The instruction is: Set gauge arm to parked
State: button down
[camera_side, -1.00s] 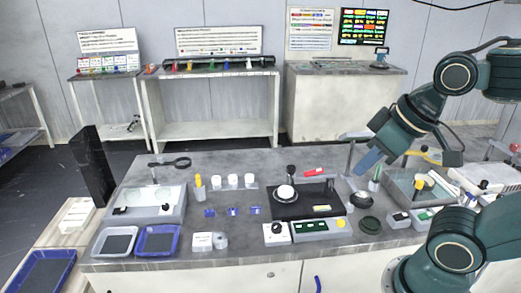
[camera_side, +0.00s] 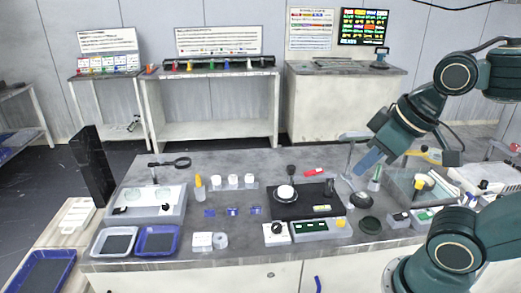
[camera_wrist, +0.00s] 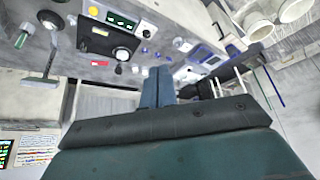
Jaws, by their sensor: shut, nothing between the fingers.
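My gripper (camera_side: 368,161) is shut and empty, with its blue fingers in the air above the right part of the bench. The fingers also show in the wrist view (camera_wrist: 157,85). Left of and below it, a black plate (camera_side: 285,208) carries a round white disc (camera_side: 286,192). A dark post with a round top (camera_side: 291,172) stands behind the disc, and a small dark upright part (camera_side: 328,187) is at the plate's right. I cannot tell for certain which part is the gauge arm or how it is set. The wrist view shows the plate (camera_wrist: 92,38) and disc (camera_wrist: 121,53).
A box with green displays (camera_side: 312,228) and a knob box (camera_side: 277,234) stand in front of the plate. A grey stand (camera_side: 350,155) is close to my gripper. A dark round dish (camera_side: 361,200) and a clear-walled tray are at right. White cups (camera_side: 233,181) stand left.

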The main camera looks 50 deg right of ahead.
jog(key=c, duration=2.2)
grip_release()
jog(key=c, duration=1.4)
grip_release()
jog(key=shift+w+r, duration=0.1)
jog(key=shift+c, duration=0.2)
jog(key=o, duration=0.3)
jog(key=shift+w+d+r, duration=0.1)
jog(key=shift+w, duration=0.1)
jog(key=shift+o, duration=0.2)
jog(key=w+d+r+m+g, duration=0.15)
jog(key=w+d, duration=0.25)
jog(key=w, duration=0.5)
jog(key=w+d+m+g, duration=0.2)
jog(key=w+d, duration=0.3)
jog(key=w, duration=0.3)
jog(key=w+d+f+m+g, duration=0.2)
jog(key=w+d+f, duration=0.9)
jog(key=d, duration=0.2)
jog(key=shift+w, duration=0.3)
